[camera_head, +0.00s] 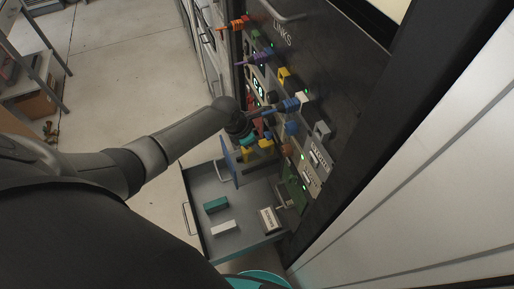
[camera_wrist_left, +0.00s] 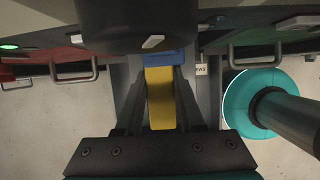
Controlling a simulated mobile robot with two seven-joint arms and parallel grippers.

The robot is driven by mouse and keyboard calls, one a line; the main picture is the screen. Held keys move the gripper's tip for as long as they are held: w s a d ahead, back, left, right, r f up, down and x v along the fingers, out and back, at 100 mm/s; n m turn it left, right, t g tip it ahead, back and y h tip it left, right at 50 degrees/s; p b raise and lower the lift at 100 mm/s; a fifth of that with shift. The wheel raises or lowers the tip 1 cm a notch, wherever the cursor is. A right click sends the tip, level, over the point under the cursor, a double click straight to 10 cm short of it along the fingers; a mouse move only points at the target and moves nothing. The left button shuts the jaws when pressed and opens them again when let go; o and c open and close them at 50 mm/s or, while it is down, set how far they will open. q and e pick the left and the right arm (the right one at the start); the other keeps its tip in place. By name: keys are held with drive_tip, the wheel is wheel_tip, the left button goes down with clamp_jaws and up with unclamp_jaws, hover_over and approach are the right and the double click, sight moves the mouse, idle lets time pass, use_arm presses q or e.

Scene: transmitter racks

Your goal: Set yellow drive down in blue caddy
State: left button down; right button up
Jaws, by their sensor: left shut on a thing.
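My left gripper (camera_wrist_left: 160,100) is shut on the yellow drive (camera_wrist_left: 160,98), which lies between its two fingers in the left wrist view. In the head view my left gripper (camera_head: 246,137) is in front of the rack, above the back of an open grey drawer, and yellow shows just below it. A thin upright blue piece (camera_head: 229,162) stands at the drawer's left side, apparently part of the blue caddy; most of it is hidden or seen edge-on. A blue part (camera_wrist_left: 165,58) meets the far end of the drive; I cannot tell whether it belongs to the caddy. My right gripper is not in view.
The open drawer (camera_head: 194,211) holds a teal block (camera_head: 216,205), a white block (camera_head: 224,228) and a labelled box (camera_head: 269,219). The black rack panel (camera_head: 335,85) carries several coloured plugs and handles close to my arm. The floor at left is mostly clear.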

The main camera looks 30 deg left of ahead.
sight(256, 159)
use_arm(q)
drive_tip(key=shift+s+f, duration=0.15)
drive_tip(key=shift+f, duration=0.5)
drive_tip(key=shift+s+f, duration=0.1)
drive_tip(key=shift+f, duration=0.5)
drive_tip(key=c, duration=1)
unclamp_jaws()
drive_tip(key=shift+s+f, duration=0.1)
drive_tip(key=o, duration=0.5)
drive_tip(key=shift+s+f, duration=0.15)
drive_tip(key=shift+s, duration=0.05)
drive_tip(key=shift+a+r, duration=0.1)
drive_tip(key=shift+r, duration=0.35)
drive_tip(key=p+v, duration=0.1)
drive_tip(key=v, duration=0.2)
drive_tip(key=p+v, duration=0.2)
drive_tip(key=v, duration=0.2)
drive_tip(key=p+v, duration=0.1)
drive_tip(key=v, duration=0.3)
drive_tip(key=shift+w+r+p, duration=0.2)
drive_tip(key=shift+w+p, duration=0.2)
drive_tip(key=shift+s+a+r, duration=0.1)
drive_tip(key=shift+s+r, duration=0.1)
drive_tip(key=shift+r, duration=0.4)
